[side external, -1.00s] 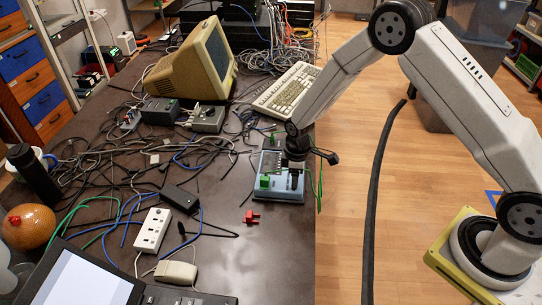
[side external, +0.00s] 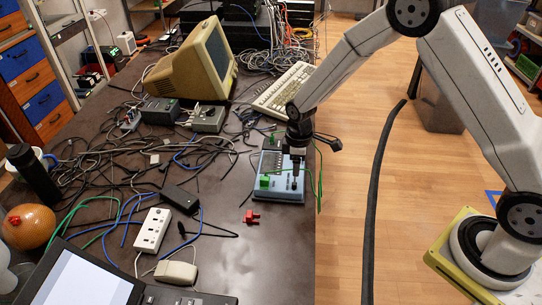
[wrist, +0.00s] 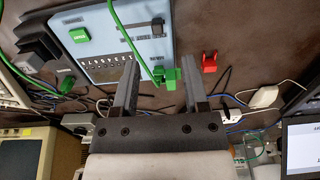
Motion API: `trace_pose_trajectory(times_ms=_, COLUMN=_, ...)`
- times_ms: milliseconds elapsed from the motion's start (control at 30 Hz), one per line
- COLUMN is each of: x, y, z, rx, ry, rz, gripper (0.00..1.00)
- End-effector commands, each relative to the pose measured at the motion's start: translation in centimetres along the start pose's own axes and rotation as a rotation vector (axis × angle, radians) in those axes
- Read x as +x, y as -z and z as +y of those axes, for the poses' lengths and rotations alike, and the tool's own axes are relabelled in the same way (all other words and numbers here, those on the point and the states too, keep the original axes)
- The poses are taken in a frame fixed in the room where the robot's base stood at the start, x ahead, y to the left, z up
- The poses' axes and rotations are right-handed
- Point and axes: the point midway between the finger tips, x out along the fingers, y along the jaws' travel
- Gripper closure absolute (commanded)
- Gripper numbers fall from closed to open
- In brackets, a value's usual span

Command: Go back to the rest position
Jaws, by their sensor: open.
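The tester is a pale blue box (side external: 268,192) at the right edge of the dark table in the side view. It fills the upper part of the wrist view (wrist: 105,25), with a row of small marks along a dark panel. A dark slider-like part (wrist: 157,27) shows near its right end; its setting is too small to read. A green block (wrist: 80,35) sits on the tester. A green plug (wrist: 168,77) on a green cable shows between the fingers. My gripper (wrist: 160,72) is open and above the tester; in the side view it (side external: 296,182) partly hides the box.
A keyboard (side external: 286,88), a beige monitor (side external: 190,65) and a white power strip (side external: 152,231) stand around. Loose cables cover the table's middle. The table's edge is just right of the tester.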

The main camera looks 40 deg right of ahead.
Motion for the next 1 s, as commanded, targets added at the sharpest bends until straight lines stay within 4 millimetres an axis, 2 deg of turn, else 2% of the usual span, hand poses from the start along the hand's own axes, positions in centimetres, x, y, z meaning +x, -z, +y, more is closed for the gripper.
trace_pose_trajectory(times_ms=167, x=-1.4, y=-0.7, z=-0.4, rx=0.047, ry=-0.011, rz=0.012, gripper=0.43)
trace_pose_trajectory(times_ms=367, x=-4.2, y=-2.4, z=-1.5, rx=0.160, ry=-0.031, rz=0.040, gripper=0.43)
trace_pose_trajectory(times_ms=700, x=-9.1, y=-6.8, z=-4.6, rx=0.406, ry=-0.065, rz=0.106, gripper=0.43)
trace_pose_trajectory(times_ms=1000, x=-11.9, y=-11.0, z=-8.0, rx=0.620, ry=-0.085, rz=0.172, gripper=0.43)
